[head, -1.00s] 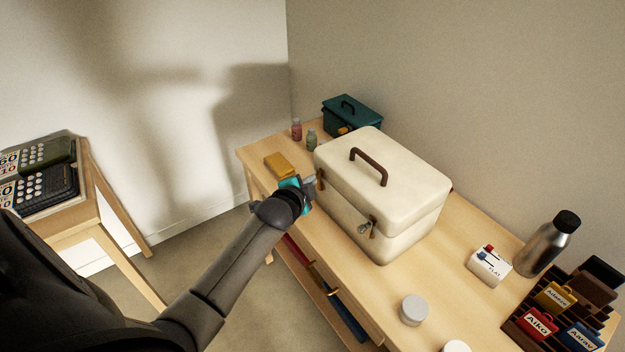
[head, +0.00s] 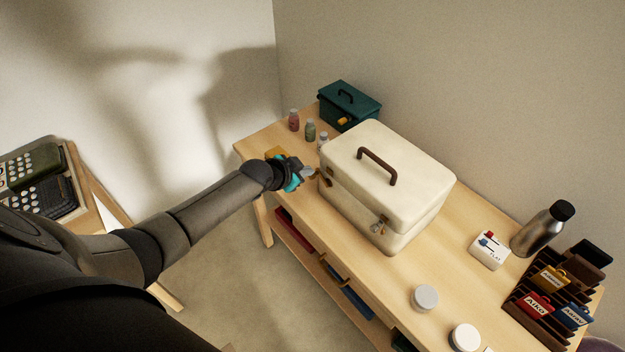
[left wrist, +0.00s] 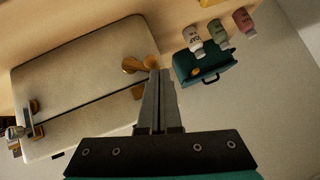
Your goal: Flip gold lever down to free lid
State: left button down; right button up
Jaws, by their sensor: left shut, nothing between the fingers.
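A cream case (head: 400,165) with a brown handle stands upright on the wooden table, lid down. In the left wrist view the case (left wrist: 75,75) fills the left. A gold lever (left wrist: 132,65) sits on the lid side of the seam, with a gold piece below it. A second latch (head: 380,224), with a silvery part, is at the case's near right; it also shows in the left wrist view (left wrist: 30,118). My left gripper (head: 308,172) is shut and empty, its tips (left wrist: 154,76) close beside the gold lever. I cannot tell whether they touch. My right gripper is not in view.
Small bottles (head: 310,130) and a teal box (head: 350,105) stand behind the gripper. A yellow block (head: 276,153) is partly hidden by it. White round containers (head: 425,297), a steel bottle (head: 543,230) and a rack (head: 548,300) are to the right.

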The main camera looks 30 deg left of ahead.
pick_arm(q)
jog(key=shift+w+a+r+p, duration=0.15)
jog(key=shift+a+r+p, duration=0.15)
jog(key=shift+r+p, duration=0.3)
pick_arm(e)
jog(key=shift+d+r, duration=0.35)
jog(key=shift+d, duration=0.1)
